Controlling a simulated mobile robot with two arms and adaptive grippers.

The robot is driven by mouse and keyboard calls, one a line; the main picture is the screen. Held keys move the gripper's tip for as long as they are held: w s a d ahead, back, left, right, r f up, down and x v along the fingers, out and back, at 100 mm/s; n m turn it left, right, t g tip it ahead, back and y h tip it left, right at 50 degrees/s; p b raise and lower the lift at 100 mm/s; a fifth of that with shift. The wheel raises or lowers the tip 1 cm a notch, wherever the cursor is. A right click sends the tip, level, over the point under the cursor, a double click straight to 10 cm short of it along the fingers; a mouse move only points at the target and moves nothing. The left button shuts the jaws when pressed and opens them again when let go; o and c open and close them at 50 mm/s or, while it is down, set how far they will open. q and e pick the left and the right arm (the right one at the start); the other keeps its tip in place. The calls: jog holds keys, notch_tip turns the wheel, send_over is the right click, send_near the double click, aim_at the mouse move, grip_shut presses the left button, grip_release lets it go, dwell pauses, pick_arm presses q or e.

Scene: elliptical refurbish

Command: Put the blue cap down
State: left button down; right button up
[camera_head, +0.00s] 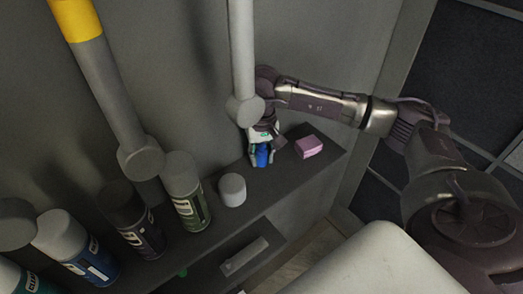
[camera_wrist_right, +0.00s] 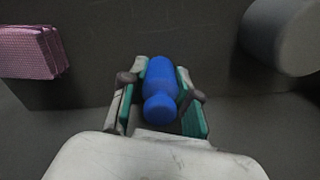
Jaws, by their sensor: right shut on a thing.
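The blue cap (camera_head: 262,158) is between the fingers of my right gripper (camera_head: 261,153), over the dark shelf. In the right wrist view the blue cap (camera_wrist_right: 160,88) is a rounded blue piece with a narrower knob towards the camera. The teal-padded fingers of my right gripper (camera_wrist_right: 160,97) are shut on it from both sides. I cannot tell whether the cap's underside touches the shelf. My left gripper is not in view.
A pink sponge-like block (camera_head: 308,147) lies right of the gripper on the shelf (camera_head: 325,158). A white cylinder (camera_head: 232,190) stands to the left, then several spray cans (camera_head: 187,195). A hanging grey post (camera_head: 243,65) is close by the right arm.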

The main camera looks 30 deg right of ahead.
jog(key=shift+f, duration=0.1)
jog(key=shift+f, duration=0.15)
jog(key=o, duration=0.8)
jog(key=shift+c, duration=0.2)
